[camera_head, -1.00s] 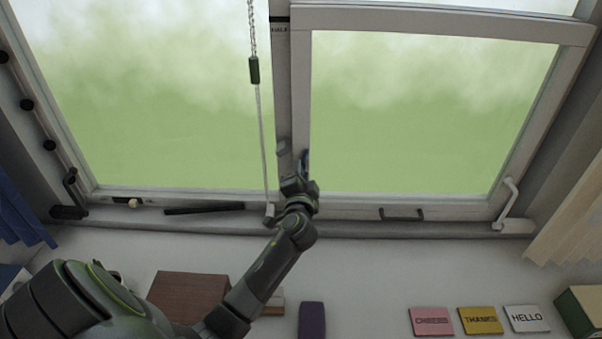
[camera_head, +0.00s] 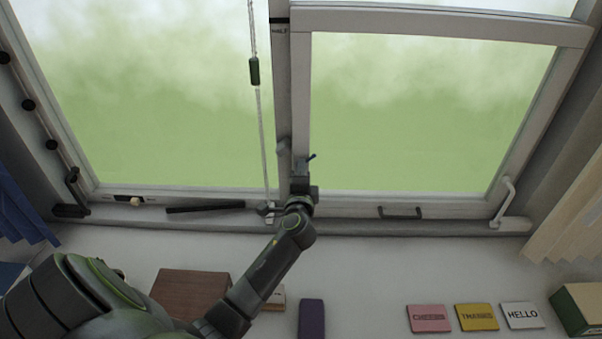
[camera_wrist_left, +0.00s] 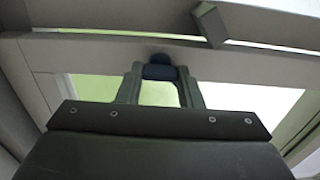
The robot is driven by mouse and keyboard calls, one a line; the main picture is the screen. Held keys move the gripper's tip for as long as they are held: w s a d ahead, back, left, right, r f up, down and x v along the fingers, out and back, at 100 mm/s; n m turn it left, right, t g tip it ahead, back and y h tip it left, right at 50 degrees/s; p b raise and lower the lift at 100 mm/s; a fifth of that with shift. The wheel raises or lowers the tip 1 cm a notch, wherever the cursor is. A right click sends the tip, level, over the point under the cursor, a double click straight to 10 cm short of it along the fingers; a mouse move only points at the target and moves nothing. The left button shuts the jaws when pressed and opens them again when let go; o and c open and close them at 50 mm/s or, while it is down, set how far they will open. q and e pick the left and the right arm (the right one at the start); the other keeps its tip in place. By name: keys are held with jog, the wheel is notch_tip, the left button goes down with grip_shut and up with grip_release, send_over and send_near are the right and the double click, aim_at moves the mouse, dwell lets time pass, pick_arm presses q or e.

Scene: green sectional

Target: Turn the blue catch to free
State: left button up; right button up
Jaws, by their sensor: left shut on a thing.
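The blue catch (camera_head: 311,157) is on the window's middle upright, at the lower left corner of the right-hand sash. In the head view its visible end tilts up and to the right. My left gripper (camera_head: 303,166) is at the catch. In the left wrist view the blue catch (camera_wrist_left: 160,72) sits between the two fingers of my left gripper (camera_wrist_left: 160,76), which are shut on it. Part of the catch is hidden by the gripper in the head view. My right gripper does not show.
A cord with a dark green toggle (camera_head: 254,71) hangs left of the upright. A grey tab (camera_head: 282,146) is beside the catch. A black bar (camera_head: 205,208) lies along the sill. A dark handle (camera_head: 400,212) and a white handle (camera_head: 506,202) are to the right.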

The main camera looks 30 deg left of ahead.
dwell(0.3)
pick_arm(q)
jog(key=o, duration=1)
jog(key=shift+w, duration=0.1)
